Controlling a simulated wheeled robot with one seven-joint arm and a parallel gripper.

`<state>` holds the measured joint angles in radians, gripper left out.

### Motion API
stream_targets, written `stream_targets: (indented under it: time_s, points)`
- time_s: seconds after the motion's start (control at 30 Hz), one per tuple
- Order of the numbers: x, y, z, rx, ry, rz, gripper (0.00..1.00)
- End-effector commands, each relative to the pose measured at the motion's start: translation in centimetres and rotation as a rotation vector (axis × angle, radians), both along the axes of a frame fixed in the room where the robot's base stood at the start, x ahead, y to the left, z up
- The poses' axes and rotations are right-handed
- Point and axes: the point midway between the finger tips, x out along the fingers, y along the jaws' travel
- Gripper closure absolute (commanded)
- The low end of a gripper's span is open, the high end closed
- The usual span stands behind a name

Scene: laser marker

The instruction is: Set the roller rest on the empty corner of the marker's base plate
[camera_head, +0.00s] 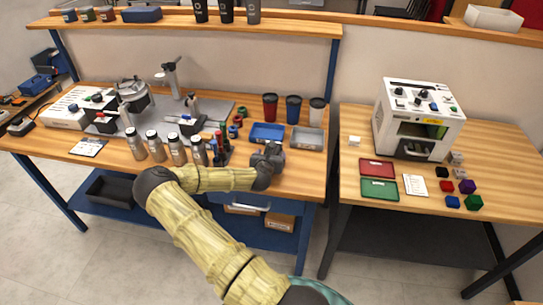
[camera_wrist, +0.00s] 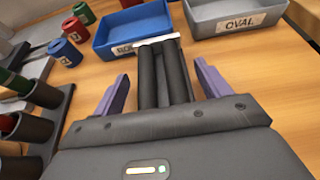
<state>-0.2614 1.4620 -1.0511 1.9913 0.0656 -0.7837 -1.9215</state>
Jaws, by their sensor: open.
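My gripper (camera_head: 268,160) is over the front right of the left workbench, just in front of the small trays. In the wrist view its two purple fingers (camera_wrist: 163,82) are open, with a gap on each side of what looks like the roller rest (camera_wrist: 164,66). The rest shows two dark parallel rollers and a pale end plate by the blue tray. The gripper body hides its near end. In the head view I cannot make it out apart from the gripper. The marker's grey base plate (camera_head: 221,107) lies at the back left, carrying a column and fixtures. Its corners are partly covered.
A blue tray (camera_head: 266,133) and a grey tray (camera_head: 304,139) stand behind my gripper, with several tumblers (camera_head: 293,108) beyond. Steel bottles (camera_head: 156,145) and a dark rack of small cylinders (camera_wrist: 38,105) stand to its left. A white machine (camera_head: 417,117) is on the right table.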

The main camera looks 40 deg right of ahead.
Motion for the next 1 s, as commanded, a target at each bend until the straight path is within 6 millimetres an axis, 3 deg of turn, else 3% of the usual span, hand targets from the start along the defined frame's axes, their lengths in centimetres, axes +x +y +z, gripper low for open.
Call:
stream_targets:
  time_s: [0.33, 0.7, 1.0]
  points:
    - [-0.02, 0.02, 0.02, 0.000, 0.000, 0.000, 0.24]
    - [0.03, -0.01, 0.17, -0.001, -0.003, 0.001, 0.96]
    - [0.05, -0.01, 0.72, -0.002, -0.004, 0.000, 0.96]
